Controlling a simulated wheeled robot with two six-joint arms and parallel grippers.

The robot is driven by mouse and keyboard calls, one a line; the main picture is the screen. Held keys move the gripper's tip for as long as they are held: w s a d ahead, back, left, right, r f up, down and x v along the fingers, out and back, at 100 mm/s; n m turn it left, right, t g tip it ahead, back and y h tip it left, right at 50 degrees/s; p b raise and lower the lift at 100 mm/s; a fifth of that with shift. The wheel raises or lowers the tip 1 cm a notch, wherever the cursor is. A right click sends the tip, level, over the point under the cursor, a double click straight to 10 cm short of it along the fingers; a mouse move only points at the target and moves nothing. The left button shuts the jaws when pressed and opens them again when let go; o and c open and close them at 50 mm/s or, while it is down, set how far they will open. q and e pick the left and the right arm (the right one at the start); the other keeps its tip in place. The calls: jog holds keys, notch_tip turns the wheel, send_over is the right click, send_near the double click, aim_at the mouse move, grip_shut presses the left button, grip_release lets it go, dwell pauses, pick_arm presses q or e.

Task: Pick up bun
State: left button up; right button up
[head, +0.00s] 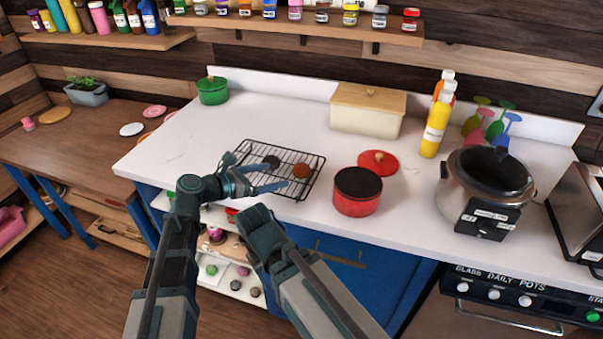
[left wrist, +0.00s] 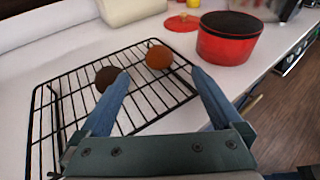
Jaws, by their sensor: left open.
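A round orange-brown bun (head: 301,171) sits on a black wire cooling rack (head: 256,147) on the white counter. A darker brown, almost black round bun (head: 271,162) sits to its left on the same rack. My left gripper (head: 278,174) is open and empty, low over the front of the rack. In the left wrist view the orange-brown bun (left wrist: 158,56) lies ahead, between the lines of the two blue fingers. The dark bun (left wrist: 107,78) is close beside the left fingertip; I cannot tell whether they touch. My right arm shows, but its fingers do not.
A red pot (head: 357,196) stands right of the rack, with its red lid (head: 378,162) behind it. A green pot (head: 212,91) is back left. The counter left of the rack is clear.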

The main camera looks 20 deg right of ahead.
aim_at(295, 171)
pick_arm(q)
jog(key=shift+b+x, duration=0.4)
jog(key=shift+x, duration=1.7)
jog(key=shift+w+d+f+b, duration=0.2)
jog(key=shift+d+f+b, duration=0.1)
jog(key=shift+d+f, duration=0.1)
jog(key=b+x, duration=0.1)
jog(key=x, duration=0.3)
jog(key=shift+w+f, duration=0.1)
jog(key=shift+w, duration=0.05)
jog(key=c, duration=1.4)
